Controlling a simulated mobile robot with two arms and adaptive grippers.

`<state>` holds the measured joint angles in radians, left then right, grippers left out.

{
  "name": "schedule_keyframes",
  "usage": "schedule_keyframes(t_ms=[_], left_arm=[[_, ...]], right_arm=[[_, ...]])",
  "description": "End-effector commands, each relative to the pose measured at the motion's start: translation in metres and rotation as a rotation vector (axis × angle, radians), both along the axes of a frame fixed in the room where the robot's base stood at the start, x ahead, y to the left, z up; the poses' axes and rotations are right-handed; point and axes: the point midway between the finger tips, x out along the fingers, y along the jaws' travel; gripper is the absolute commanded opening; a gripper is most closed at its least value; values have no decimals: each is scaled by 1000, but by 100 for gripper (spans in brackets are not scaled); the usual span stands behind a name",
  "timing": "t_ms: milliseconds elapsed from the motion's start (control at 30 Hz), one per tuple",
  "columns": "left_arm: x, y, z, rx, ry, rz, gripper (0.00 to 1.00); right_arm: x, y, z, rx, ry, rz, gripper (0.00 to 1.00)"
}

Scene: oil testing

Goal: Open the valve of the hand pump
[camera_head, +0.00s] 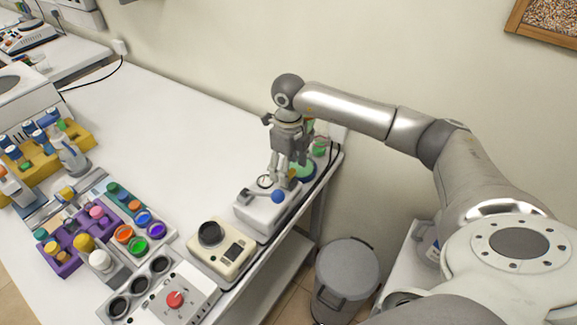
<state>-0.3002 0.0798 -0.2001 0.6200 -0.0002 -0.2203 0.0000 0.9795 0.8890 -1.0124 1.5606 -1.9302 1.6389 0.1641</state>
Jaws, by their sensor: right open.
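The hand pump looks to be the white boxy device (262,218) near the right end of the bench, with a blue ball knob (278,197) on its near side and a grey lever on its left. A small round dial (264,181) shows at its back. Which part is the valve cannot be told. My right gripper (281,176) is open and points down just above and behind the blue knob, its fingers partly covering the back of the device. Contact cannot be made out. My left gripper is out of view.
A beige device with a black knob (210,234) stands left of the pump. A panel with a red knob (175,299) is nearer. Racks of coloured vials (65,258) fill the left. Small green items stand behind the gripper. The bench's middle (160,120) is clear. A grey bin (347,265) stands below.

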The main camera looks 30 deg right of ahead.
Motion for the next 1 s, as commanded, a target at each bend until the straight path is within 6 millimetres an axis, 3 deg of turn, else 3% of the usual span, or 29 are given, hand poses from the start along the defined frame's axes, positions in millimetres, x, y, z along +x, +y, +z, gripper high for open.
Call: schedule_keyframes(t_ms=[167, 433, 800, 1000], left_arm=[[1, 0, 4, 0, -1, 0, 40], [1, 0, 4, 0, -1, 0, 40], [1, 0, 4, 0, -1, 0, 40], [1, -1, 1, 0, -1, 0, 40]], right_arm=[[0, -1, -12, -1, 1, 0, 66], [0, 0, -14, -1, -1, 0, 66], [0, 0, -14, 0, -1, 0, 21], [0, 0, -14, -1, -1, 14, 21]])
